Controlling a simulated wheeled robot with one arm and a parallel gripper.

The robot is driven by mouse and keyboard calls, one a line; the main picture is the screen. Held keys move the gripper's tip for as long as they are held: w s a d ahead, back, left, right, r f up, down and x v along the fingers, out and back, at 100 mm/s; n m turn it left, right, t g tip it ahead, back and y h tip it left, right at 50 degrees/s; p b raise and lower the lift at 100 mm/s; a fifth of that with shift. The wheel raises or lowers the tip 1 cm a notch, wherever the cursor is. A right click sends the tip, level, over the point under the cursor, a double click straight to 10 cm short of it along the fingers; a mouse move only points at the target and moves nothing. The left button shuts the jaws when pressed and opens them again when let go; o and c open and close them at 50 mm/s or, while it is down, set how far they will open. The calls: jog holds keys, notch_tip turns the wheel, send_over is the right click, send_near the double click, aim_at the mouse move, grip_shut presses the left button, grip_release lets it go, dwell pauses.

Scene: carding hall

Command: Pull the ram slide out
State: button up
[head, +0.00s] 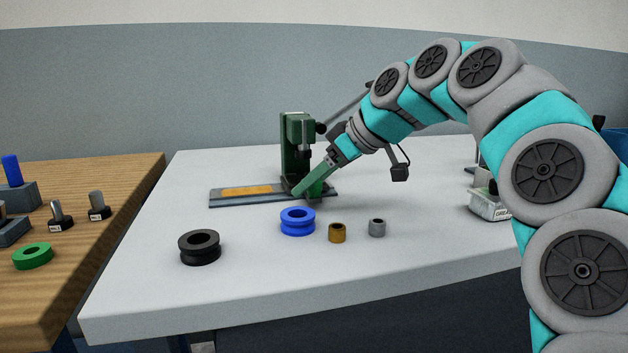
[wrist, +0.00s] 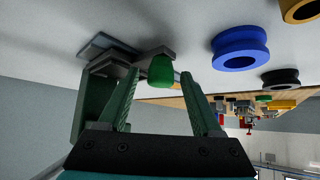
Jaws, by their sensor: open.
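A green press (head: 292,150) with a grey ram and a dark lever stands on the white table. My gripper (head: 298,190) reaches down from the right at the front of the press base, its green fingers slanting down-left. In the wrist view my gripper (wrist: 160,74) is open, and a green knob (wrist: 161,72) shows between or just beyond its fingertips. The knob is beside a grey plate (wrist: 153,52); it may be the ram slide's grip. I cannot tell whether the fingers touch it. In the head view my fingers hide that part.
A grey base plate with an orange strip (head: 246,191) lies left of the press. In front are a blue ring (head: 298,222), a brass bushing (head: 337,233), a grey bushing (head: 377,228) and a black spool (head: 200,247). A wooden bench (head: 110,190) is at left.

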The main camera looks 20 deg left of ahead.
jog(key=shift+c, duration=0.2)
grip_shut()
dwell(1.1)
